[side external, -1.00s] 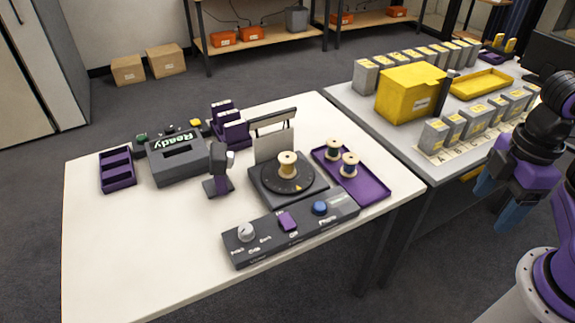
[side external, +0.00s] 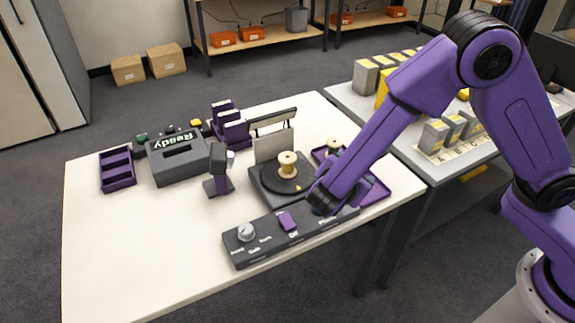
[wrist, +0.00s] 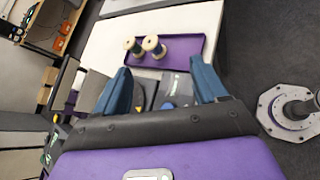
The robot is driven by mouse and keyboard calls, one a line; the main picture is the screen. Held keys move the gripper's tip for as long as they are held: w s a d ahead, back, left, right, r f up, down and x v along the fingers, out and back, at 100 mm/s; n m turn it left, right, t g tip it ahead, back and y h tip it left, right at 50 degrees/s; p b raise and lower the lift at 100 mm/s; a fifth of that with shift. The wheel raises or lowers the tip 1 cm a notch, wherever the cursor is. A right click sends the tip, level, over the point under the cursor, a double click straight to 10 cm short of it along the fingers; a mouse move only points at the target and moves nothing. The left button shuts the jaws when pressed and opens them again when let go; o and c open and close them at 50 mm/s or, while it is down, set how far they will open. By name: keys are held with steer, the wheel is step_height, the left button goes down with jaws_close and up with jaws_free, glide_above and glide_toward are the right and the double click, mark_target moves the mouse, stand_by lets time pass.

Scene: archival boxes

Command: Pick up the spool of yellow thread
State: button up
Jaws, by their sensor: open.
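A spool with pale yellow thread (side external: 287,164) stands upright on a dark round turntable (side external: 268,180) in the side external view. Two spools with darker thread stand in a purple tray (side external: 376,194); one (side external: 334,146) shows behind my arm, and both show in the wrist view, left (wrist: 132,46) and right (wrist: 153,46). My gripper (wrist: 160,66) is open, its blue fingers spread and nothing seen between them. In the side external view my arm reaches over the tray, its end near the control panel's right end, fingers hidden. A small yellow patch by the left finger is unclear.
A control panel (side external: 260,238) with a knob and purple button lies in front of the turntable. The table's front left is clear.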

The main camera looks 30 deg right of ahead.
steer(key=w+a+f+n+t, duration=0.4)
steer(key=a+f, duration=0.1)
steer(key=a, duration=0.1)
steer(key=n+t+y, duration=0.1)
steer(key=n+t, duration=0.4)
glide_toward(289, 164)
steer(key=x, duration=0.8)
steer(key=f+x, duration=0.1)
steer(key=x, duration=0.3)
steer(key=shift+w+d, duration=0.15)
steer(key=shift+w, duration=0.15)
steer(key=c, duration=1)
steer(key=shift+o, duration=0.2)
